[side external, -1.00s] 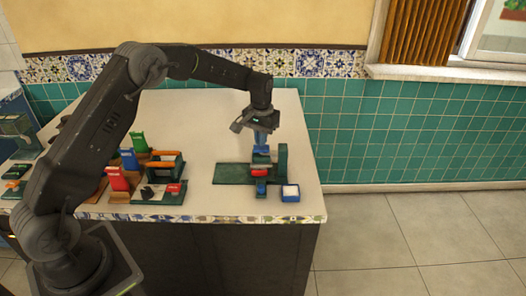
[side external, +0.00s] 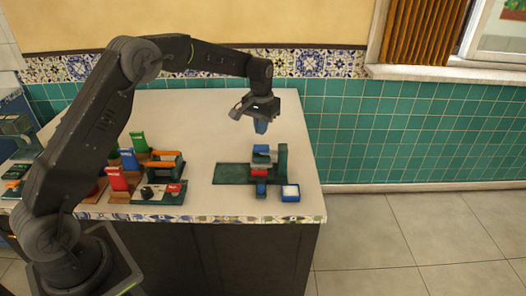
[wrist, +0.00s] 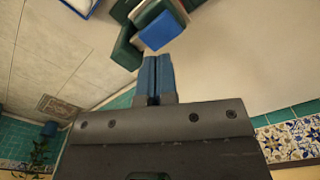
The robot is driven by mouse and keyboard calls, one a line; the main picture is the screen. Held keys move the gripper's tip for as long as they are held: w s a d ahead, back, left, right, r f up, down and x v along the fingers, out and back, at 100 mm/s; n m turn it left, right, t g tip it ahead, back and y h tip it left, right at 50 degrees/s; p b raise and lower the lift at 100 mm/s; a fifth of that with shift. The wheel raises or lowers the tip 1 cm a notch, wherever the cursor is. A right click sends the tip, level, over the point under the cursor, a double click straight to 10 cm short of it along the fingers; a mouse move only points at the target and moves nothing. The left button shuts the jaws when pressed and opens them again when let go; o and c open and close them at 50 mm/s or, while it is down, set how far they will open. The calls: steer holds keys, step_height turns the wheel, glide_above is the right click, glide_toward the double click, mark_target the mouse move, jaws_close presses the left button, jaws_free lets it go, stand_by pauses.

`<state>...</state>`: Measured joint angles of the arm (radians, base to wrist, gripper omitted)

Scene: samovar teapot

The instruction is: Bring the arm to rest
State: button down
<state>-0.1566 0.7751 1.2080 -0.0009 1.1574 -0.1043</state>
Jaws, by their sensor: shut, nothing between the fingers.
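My gripper (side external: 261,127) is in the air above the right part of the counter, with its blue fingers pointing down. In the wrist view the two blue fingers (wrist: 154,76) lie side by side, shut, with nothing between them. Below it stands a small green stand (side external: 282,162) holding stacked blue, white and red parts (side external: 260,160) on a dark green mat (side external: 231,174). A clear gap shows between the fingertips and the stack. In the wrist view a blue block (wrist: 161,30) and green parts show beyond the fingertips.
Green, blue and red holders (side external: 117,178) and an orange-handled caddy (side external: 165,163) stand to the left. The white counter (side external: 200,125) is bare at the back and middle.

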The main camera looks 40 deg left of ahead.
steer(key=shift+r, duration=0.3)
steer(key=s+d+r+m+t, duration=0.1)
steer(key=s+d+r+t, duration=0.3)
steer(key=s+r, duration=1)
steer(key=s+d+m, duration=0.1)
steer(key=s+d, duration=0.1)
steer(key=s, duration=0.8)
steer(key=s+d+m+t, duration=0.1)
steer(key=s+d, duration=0.1)
steer(key=s, duration=0.8)
steer(key=shift+s+d+f+t, duration=0.3)
steer(key=shift+s+f, duration=0.05)
steer(key=shift+f, duration=0.05)
steer(key=c, duration=1.8)
jaws_free()
